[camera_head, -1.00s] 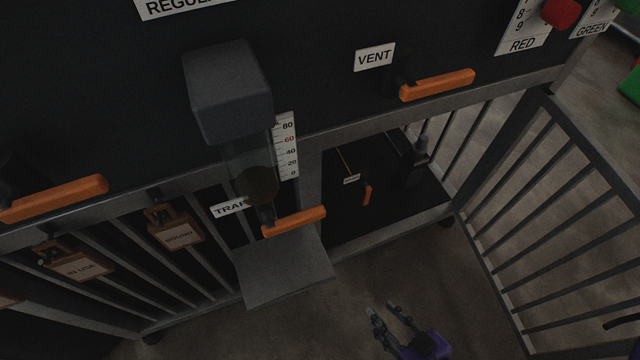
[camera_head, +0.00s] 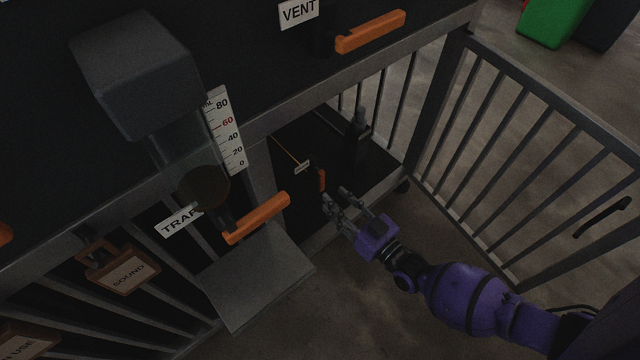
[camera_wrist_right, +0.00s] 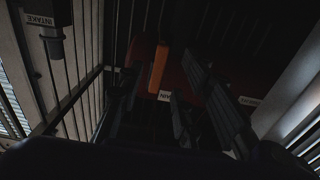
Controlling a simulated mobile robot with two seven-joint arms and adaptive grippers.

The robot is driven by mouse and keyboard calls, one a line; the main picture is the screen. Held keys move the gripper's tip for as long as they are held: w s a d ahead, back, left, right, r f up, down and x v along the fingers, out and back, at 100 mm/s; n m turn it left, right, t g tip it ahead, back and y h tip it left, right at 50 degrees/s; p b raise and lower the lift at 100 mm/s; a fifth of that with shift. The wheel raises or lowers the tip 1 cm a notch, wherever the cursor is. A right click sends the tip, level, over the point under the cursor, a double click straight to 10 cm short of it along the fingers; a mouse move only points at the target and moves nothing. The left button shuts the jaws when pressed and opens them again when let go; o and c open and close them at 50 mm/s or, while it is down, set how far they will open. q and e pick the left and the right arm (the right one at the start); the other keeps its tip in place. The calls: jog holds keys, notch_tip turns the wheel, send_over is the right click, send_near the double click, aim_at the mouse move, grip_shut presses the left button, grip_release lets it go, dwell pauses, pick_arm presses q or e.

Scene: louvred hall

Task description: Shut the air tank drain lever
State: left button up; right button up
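The air tank drain lever, a small orange handle (camera_head: 321,180), shows inside the open bay of the dark cabinet, partly hidden by my gripper. My left gripper is not in view.
The barred gate (camera_head: 530,140) stands open to the right of my arm. An orange trap lever (camera_head: 257,218) and a grey plate (camera_head: 258,283) are left of the bay. The vent lever (camera_head: 370,31) is above. An intake label (camera_wrist_right: 40,20) shows in the wrist view.

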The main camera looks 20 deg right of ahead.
aim_at(323, 186)
jog(key=shift+b+x, duration=0.7)
jog(key=shift+x, duration=2.15)
jog(key=shift+s, duration=0.1)
grip_shut()
